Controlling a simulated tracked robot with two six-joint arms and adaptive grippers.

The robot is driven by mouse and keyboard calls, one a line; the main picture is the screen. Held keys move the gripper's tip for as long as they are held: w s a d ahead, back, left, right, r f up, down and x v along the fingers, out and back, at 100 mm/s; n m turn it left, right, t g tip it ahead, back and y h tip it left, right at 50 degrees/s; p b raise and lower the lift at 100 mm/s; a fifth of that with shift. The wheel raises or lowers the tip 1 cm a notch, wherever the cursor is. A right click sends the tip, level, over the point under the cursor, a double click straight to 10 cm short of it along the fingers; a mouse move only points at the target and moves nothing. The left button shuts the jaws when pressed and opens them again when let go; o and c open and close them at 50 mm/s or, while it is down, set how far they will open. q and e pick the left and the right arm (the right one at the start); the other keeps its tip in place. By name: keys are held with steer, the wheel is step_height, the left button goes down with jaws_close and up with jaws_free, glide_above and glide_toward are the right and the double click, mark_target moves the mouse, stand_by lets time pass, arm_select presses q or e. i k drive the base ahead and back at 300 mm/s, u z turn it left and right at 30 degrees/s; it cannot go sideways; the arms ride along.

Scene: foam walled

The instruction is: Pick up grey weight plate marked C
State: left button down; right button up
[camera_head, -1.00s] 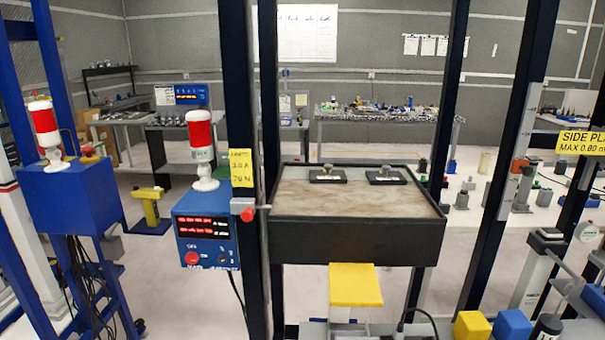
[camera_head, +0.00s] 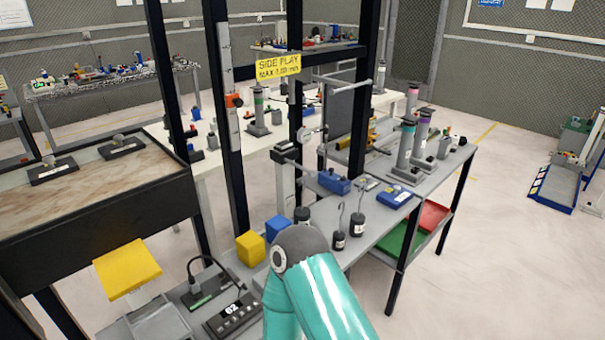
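I cannot pick out a grey weight plate marked C; any letters on the small parts are too small to read. Two dark weights with hooked rods, a nearer one (camera_head: 339,241) and a farther one (camera_head: 357,225), stand on the grey bench (camera_head: 372,232) right of centre, with small pale labels. Several grey cylinders with coloured bands, such as one with a green band (camera_head: 405,146), stand farther back on the bench. A teal and grey arm link of mine covers the bottom centre and hides part of the bench. Neither gripper shows.
A yellow block (camera_head: 250,249) and a blue block (camera_head: 279,229) stand left of my arm link. Black upright posts (camera_head: 228,150) rise before the bench. A stone-topped table (camera_head: 95,190) is at left. Open floor (camera_head: 500,250) lies at right.

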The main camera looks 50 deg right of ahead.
mark_target(369, 183)
steer(key=u, duration=1)
steer(key=i, duration=0.15)
steer(key=z, duration=2.5)
steer(key=k, duration=0.45)
steer(key=z, duration=0.6)
steer(key=i, duration=0.45)
steer(key=u, duration=0.15)
